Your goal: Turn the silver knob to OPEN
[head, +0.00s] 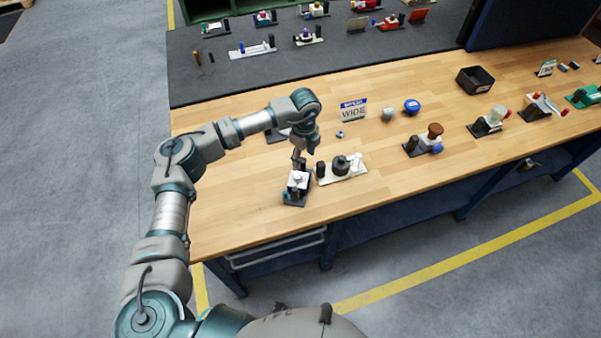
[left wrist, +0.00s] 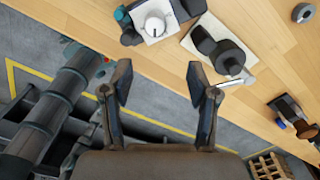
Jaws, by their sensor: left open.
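The silver knob (left wrist: 154,25) is a round, pale knob with a raised ridge, on a white plate with a dark base, at the top of the left wrist view. In the head view its unit (head: 297,188) sits near the front edge of the wooden bench. My left gripper (head: 298,158) points down just above and behind it. In the left wrist view the fingers (left wrist: 158,84) are spread with nothing between them, and the knob lies beyond the tips, apart from them. No OPEN marking can be read. My right gripper is not in view.
A white-plated valve unit with a black knob (head: 341,166) stands close to the right of the silver one. The bench front (head: 240,225) is clear.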

